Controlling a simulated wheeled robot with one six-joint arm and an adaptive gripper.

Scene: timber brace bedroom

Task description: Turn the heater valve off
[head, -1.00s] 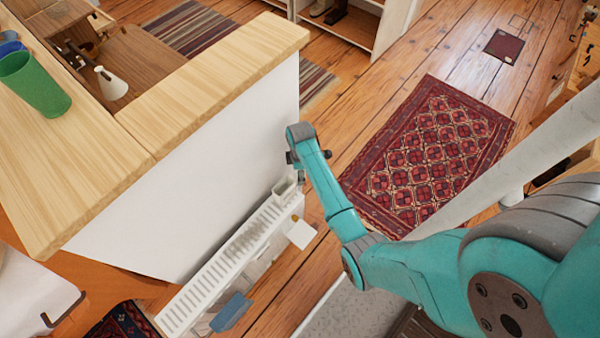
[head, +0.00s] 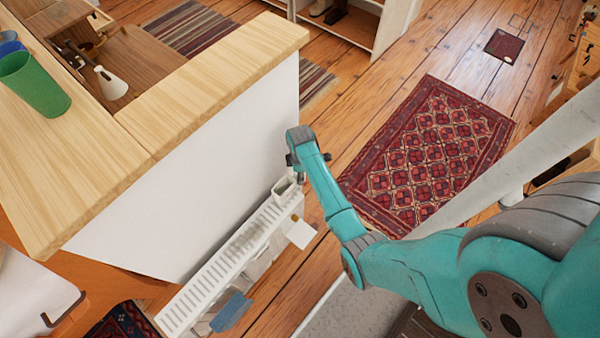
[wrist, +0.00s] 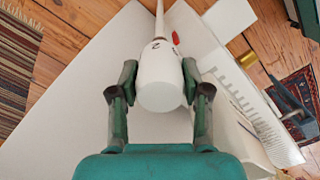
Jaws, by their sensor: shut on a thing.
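The heater valve (wrist: 160,88) is a white rounded knob with a dark numeral 2 and a red mark, in the middle of the wrist view. My gripper (wrist: 160,84) has a finger on either side of the knob and is shut on it. A thin white pipe runs from the knob's far end. The white heater (head: 215,275) stands against the white partition in the head view; its slotted top also shows at the right of the wrist view (wrist: 262,120). In the head view the arm's end is by the heater's far end, and the knob is hidden there.
The white partition (head: 195,185) with a wooden top (head: 215,85) rises beside the heater. A green cup (head: 35,85) stands on the wooden surface at left. A small white box (head: 285,187) and a blue item (head: 231,311) are on the heater. A red patterned rug (head: 430,155) lies on open floor.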

